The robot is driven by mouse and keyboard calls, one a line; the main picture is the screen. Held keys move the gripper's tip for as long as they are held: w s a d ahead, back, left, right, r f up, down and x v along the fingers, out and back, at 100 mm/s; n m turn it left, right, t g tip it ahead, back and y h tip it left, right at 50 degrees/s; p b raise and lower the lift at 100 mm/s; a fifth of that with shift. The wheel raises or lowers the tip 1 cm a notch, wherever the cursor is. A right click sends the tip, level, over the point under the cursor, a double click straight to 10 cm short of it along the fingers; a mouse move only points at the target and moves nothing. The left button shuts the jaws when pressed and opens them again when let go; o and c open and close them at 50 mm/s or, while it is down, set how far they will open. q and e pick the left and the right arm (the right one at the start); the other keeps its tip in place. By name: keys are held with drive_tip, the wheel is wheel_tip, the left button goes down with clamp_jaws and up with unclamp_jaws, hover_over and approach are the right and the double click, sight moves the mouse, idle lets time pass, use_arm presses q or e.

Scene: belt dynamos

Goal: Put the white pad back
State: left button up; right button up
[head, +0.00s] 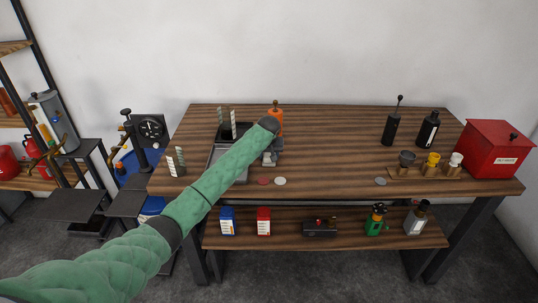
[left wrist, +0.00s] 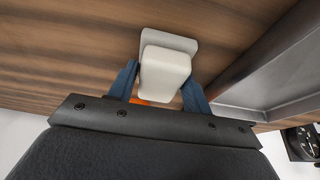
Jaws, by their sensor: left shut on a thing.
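The white pad (left wrist: 165,72), a pale block on a wider flat plate, is between the two blue fingers of my left gripper (left wrist: 163,85) in the left wrist view. The fingers are shut on its sides. The wooden table top shows beyond it; I cannot tell whether the pad touches the wood. My right gripper is not in view.
A white disc (head: 280,181) and a red disc (head: 263,181) lie near the front edge, a grey disc (head: 380,181) further right. A metal tray (head: 238,176) is left of the gripper. An orange object (head: 275,114) stands behind. The table's middle is clear.

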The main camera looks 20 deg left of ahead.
use_arm(q)
drive_tip(key=o, duration=1.1)
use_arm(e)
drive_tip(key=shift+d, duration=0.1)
use_arm(q)
drive_tip(key=shift+s+r, duration=0.15)
drive_tip(key=shift+r, duration=0.25)
drive_tip(key=shift+b+v, duration=1.75)
drive_tip(key=shift+v, duration=3.9)
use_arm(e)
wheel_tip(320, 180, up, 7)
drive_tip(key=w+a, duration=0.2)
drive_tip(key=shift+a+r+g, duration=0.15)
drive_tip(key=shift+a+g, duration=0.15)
